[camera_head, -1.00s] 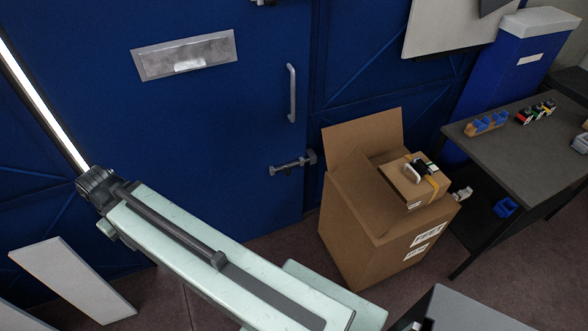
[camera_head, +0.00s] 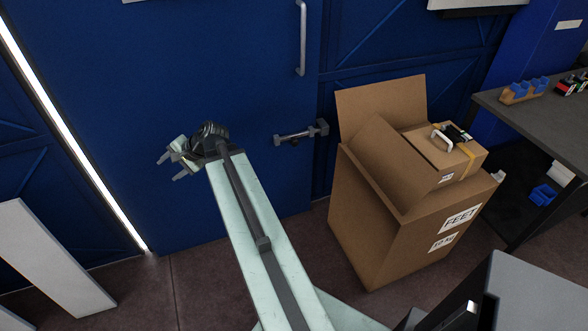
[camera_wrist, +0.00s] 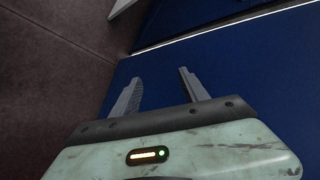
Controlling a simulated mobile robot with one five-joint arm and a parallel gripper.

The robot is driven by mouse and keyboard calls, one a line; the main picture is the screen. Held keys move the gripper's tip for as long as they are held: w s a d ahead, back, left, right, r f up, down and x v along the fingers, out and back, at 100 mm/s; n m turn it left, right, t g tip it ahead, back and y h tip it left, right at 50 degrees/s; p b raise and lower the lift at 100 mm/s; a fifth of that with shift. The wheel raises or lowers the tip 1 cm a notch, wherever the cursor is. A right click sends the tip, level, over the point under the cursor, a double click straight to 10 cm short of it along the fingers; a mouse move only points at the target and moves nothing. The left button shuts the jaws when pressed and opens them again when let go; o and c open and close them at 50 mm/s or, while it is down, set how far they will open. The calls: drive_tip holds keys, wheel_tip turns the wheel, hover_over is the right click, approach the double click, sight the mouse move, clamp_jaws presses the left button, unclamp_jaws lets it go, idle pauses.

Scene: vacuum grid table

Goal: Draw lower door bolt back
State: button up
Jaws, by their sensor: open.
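The lower door bolt (camera_head: 296,134) is a dark grey metal bar lying nearly level across the right edge of the blue door (camera_head: 240,60). Its right end sits in a bracket on the frame side. My gripper (camera_head: 167,168) is left of the bolt and slightly lower, in front of the door and apart from the bolt. Its two fingers point left. In the wrist view my gripper (camera_wrist: 158,82) is open and empty, with blue door surface and dark floor beyond. The bolt does not show in the wrist view.
An open cardboard box (camera_head: 400,215) with a smaller carton (camera_head: 445,158) on it stands close right of the bolt. A door handle (camera_head: 301,40) is above the bolt. A white panel (camera_head: 45,260) leans at left. A dark table (camera_head: 530,115) stands at right.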

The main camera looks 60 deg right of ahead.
drive_tip(key=s+d+f+m+t+h+b, duration=0.1)
drive_tip(key=d+f+m+t+b, duration=0.1)
drive_tip(key=d+f+m+b, duration=0.3)
drive_tip(key=s+d+f+m+t+h+b, duration=0.1)
drive_tip(key=d+f+m+t+b, duration=0.15)
drive_tip(key=d, duration=0.55)
drive_tip(key=m+t+h+b, duration=0.1)
drive_tip(key=m+h+b, duration=1.1)
drive_tip(key=m+b, duration=0.75)
approach(296, 145)
drive_tip(key=w+d+n+b, duration=0.1)
drive_tip(key=w+d, duration=0.1)
drive_tip(key=w, duration=0.1)
drive_tip(key=shift+w+d+r+n, duration=0.2)
drive_tip(key=shift+n, duration=0.1)
drive_tip(key=x, duration=0.7)
drive_tip(key=shift+w+d, duration=0.1)
drive_tip(key=shift+w, duration=0.05)
clamp_jaws()
